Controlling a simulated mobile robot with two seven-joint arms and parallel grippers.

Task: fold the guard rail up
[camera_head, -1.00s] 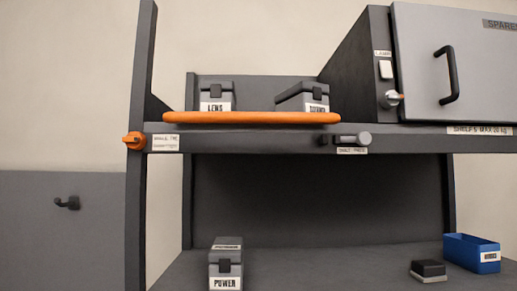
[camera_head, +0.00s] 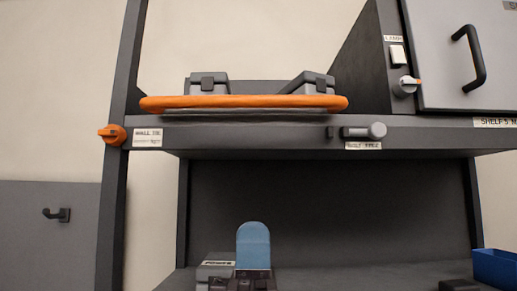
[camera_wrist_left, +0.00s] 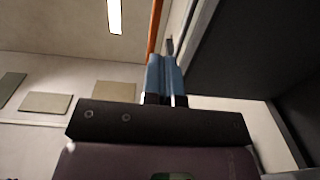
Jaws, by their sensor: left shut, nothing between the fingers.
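The guard rail is an orange bar (camera_head: 243,102) lying along the front edge of the upper shelf, low in front of two grey cases. An orange bar also shows in the left wrist view (camera_wrist_left: 154,27), beyond the fingers. My left gripper (camera_head: 253,245) shows at the bottom of the head view, below the shelf and apart from the rail. Its blue fingers point up and are shut and empty; they also show in the left wrist view (camera_wrist_left: 165,72). My right gripper is out of view.
The shelf's front edge (camera_head: 225,135) carries an orange knob (camera_head: 112,135) at the left and a grey knob (camera_head: 370,131) right of centre. A grey cabinet (camera_head: 455,55) stands at the right. Below are a grey case (camera_head: 213,270) and a blue bin (camera_head: 495,267).

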